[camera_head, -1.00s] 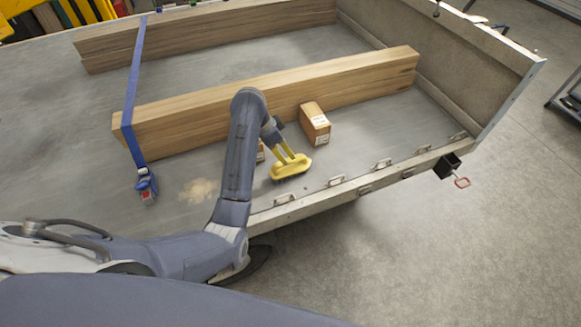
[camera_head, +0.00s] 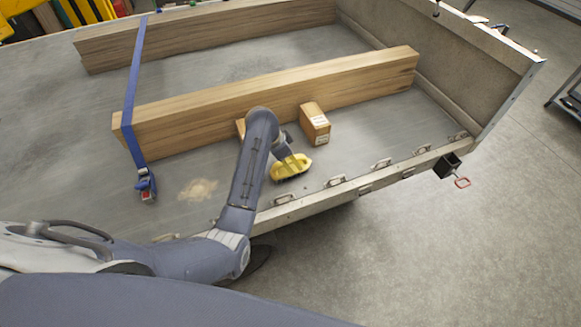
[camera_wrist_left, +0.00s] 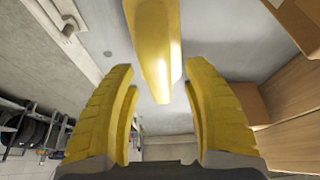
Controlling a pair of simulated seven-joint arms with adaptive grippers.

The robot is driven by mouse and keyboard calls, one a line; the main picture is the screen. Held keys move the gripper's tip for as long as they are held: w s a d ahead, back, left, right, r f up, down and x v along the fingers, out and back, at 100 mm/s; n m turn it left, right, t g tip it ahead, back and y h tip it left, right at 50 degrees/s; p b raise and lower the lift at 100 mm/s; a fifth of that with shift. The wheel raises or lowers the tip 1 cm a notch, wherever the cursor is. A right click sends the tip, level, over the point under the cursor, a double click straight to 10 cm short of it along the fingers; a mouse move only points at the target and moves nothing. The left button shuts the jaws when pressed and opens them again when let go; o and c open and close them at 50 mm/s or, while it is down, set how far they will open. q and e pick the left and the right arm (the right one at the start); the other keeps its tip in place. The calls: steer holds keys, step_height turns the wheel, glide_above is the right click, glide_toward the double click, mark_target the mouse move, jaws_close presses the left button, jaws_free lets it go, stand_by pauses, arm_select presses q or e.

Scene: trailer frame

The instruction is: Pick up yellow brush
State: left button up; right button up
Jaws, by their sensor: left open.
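The yellow brush (camera_head: 291,170) lies on the grey trailer bed near its front edge, beside a small cardboard box. In the left wrist view the brush's long yellow body (camera_wrist_left: 155,45) lies lengthwise in line with the gap between the fingers. My left gripper (camera_head: 288,160) is low at the brush, and its yellow fingers blend with it in the head view. In the wrist view the left gripper (camera_wrist_left: 160,72) is open, with a finger on each side of the brush's near end and visible gaps between. My right gripper is not in view.
A cardboard box (camera_head: 315,123) stands right behind the brush, and another (camera_head: 240,127) is partly hidden by my arm. A long timber stack (camera_head: 350,85) lies behind, crossed by a blue strap (camera_head: 132,90). Metal loops line the trailer's edge (camera_head: 330,192).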

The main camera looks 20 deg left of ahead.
arm_select(q)
steer(key=shift+f, duration=0.1)
jaws_close()
stand_by(0.4)
